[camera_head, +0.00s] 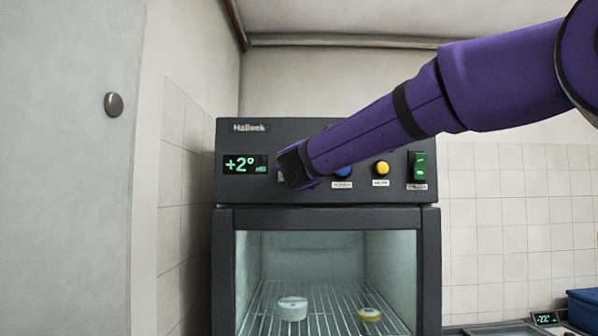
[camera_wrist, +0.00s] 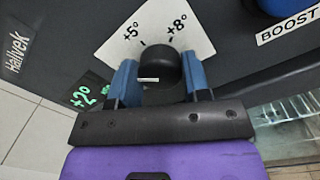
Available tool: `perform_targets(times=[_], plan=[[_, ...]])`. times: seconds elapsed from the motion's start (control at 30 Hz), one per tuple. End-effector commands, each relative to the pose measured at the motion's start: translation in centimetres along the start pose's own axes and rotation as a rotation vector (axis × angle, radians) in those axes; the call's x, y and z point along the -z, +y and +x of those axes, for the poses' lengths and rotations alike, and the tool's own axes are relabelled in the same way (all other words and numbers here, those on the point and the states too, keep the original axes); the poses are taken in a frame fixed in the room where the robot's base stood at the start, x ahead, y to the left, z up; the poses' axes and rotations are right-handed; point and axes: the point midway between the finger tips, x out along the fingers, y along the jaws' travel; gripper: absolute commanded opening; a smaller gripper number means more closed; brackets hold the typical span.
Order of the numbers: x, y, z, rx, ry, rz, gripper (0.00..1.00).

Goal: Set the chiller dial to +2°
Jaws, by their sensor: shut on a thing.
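The chiller's black dial (camera_wrist: 162,66) sits on a white scale plate (camera_wrist: 150,24) in the wrist view. The labels +5° and +8° show; the rest of the scale is partly covered by my fingers. My gripper (camera_wrist: 158,76) is shut on the dial, with one blue finger on each side. A small white mark shows on the dial's near side. The green display (camera_head: 245,164) reads +2° in the head view, and it also shows in the wrist view (camera_wrist: 84,97). In the head view my gripper (camera_head: 291,167) hides the dial.
A blue button (camera_head: 343,171), a yellow button (camera_head: 382,168) and a green switch (camera_head: 418,167) lie right of the dial. The glass-fronted chamber (camera_head: 324,212) below holds two small jars on a wire shelf. A grey door stands at left.

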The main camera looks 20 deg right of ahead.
Motion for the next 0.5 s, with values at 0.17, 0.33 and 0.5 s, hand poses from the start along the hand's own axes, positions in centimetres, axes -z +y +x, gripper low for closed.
perform_targets(times=[0.17,0.33,0.5], plan=[[0.17,-0.04,0.00,-0.002,0.006,-0.084,0.20],[0.18,-0.04,0.00,-0.003,0.008,-0.132,0.20],[0.19,-0.04,0.00,-0.004,0.009,-0.151,0.20]])
